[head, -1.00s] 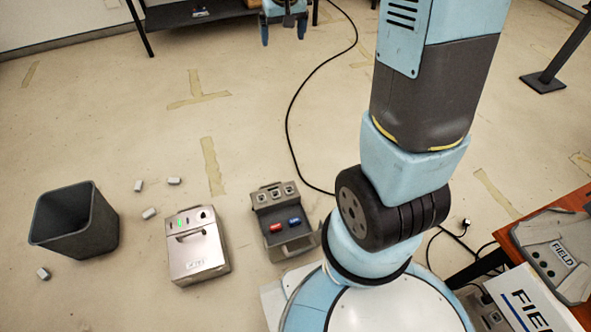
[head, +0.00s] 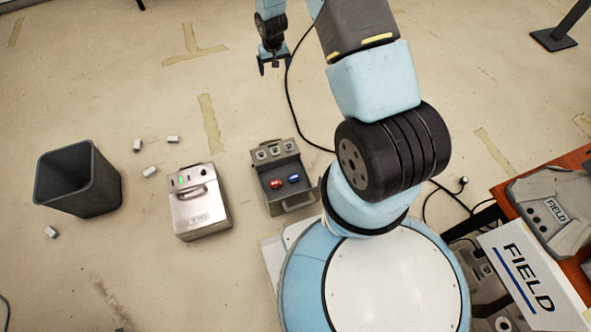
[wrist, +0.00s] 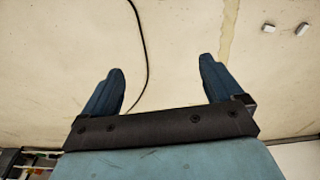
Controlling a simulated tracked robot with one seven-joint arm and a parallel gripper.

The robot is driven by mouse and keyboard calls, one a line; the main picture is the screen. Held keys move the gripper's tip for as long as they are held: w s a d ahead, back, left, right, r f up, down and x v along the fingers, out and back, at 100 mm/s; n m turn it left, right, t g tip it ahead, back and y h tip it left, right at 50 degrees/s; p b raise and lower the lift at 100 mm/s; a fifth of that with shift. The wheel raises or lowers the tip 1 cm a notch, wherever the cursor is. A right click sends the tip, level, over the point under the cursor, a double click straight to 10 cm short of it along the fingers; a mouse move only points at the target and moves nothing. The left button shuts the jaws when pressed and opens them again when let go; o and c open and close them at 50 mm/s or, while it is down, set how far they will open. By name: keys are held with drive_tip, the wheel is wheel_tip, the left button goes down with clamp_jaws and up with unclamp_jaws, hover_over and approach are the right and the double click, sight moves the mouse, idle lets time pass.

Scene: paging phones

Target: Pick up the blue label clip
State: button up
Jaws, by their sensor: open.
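A small blue piece (head: 294,178), which looks like the blue label clip, lies in the dark front tray of the open grey metal box (head: 259,157). A similar red piece (head: 276,184) lies just left of it. My gripper (head: 274,68) hangs behind the box, above the floor, well apart from both pieces. Its blue fingers are spread and empty. In the wrist view my gripper (wrist: 160,80) also shows open with only floor between its fingers; neither clip shows there.
A closed metal case (head: 202,205) with a green light stands left of the open box. A dark bin (head: 85,190) and several small white blocks (head: 150,171) are further left. A black cable (head: 290,105) runs behind the box. A table (head: 500,196) stands at right.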

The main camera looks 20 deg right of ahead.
drive_tip(key=s+f+g, duration=0.1)
drive_tip(key=s+f, duration=0.2)
drive_tip(key=f, duration=0.8)
drive_tip(key=s+f, duration=0.3)
drive_tip(key=f, duration=0.9)
drive_tip(key=g, duration=0.1)
hover_over(294, 177)
wheel_tip(294, 177, down, 19)
drive_tip(key=f, duration=0.7)
drive_tip(key=shift+s+a+f, duration=0.15)
drive_tip(key=shift+s+a, duration=0.05)
drive_tip(key=shift+w+d+f, duration=0.15)
drive_tip(key=shift+f, duration=1.45)
drive_tip(key=shift+w+d+f, duration=0.1)
drive_tip(key=shift+d+f, duration=0.05)
drive_tip(key=shift+f, duration=1.45)
drive_tip(key=shift+c, duration=0.3)
drive_tip(key=c, duration=1)
drive_tip(key=shift+o, duration=0.2)
drive_tip(key=shift+r, duration=0.15)
